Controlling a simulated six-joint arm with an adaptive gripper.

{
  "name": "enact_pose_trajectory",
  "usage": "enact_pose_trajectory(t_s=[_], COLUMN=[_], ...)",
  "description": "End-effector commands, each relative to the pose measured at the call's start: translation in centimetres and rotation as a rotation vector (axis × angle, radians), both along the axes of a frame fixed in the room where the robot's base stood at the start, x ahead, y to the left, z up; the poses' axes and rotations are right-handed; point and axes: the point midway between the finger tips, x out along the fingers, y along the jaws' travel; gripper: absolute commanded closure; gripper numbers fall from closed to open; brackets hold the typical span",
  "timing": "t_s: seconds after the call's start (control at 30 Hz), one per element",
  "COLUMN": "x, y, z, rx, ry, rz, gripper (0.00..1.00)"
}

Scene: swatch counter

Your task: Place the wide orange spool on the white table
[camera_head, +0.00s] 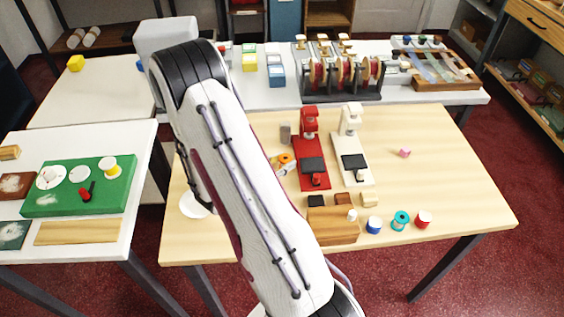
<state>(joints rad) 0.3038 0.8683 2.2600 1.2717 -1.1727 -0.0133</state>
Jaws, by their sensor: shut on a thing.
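A small orange-and-white object (284,161) shows on the wooden table beside my arm, left of the red press. My arm partly covers it, and I cannot tell if it is the wide orange spool. A white table (75,142) at the front left bears a green board (75,202). Another white-topped table (275,98) runs along the back. My gripper does not show; my raised arm fills the middle of the view and hides what is behind it.
On the wooden table (455,195) stand a red press (310,148), a white press (352,150), a wooden block (333,228), and blue (374,225), teal (401,220) and red (423,219) spools. A spool rack (340,95) stands at the back. The wooden table's right side is mostly clear.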

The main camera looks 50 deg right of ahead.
Motion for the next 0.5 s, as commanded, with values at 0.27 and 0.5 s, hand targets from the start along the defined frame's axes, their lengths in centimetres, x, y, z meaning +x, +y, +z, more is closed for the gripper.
enact_pose_trajectory(t_s=[0.27,0.5], x=[0.00,-0.01], y=[0.00,0.00], z=[-0.13,-0.45], rx=[0.000,0.000], ry=[0.000,0.000], rz=[0.000,0.000], gripper=[0.88,0.88])
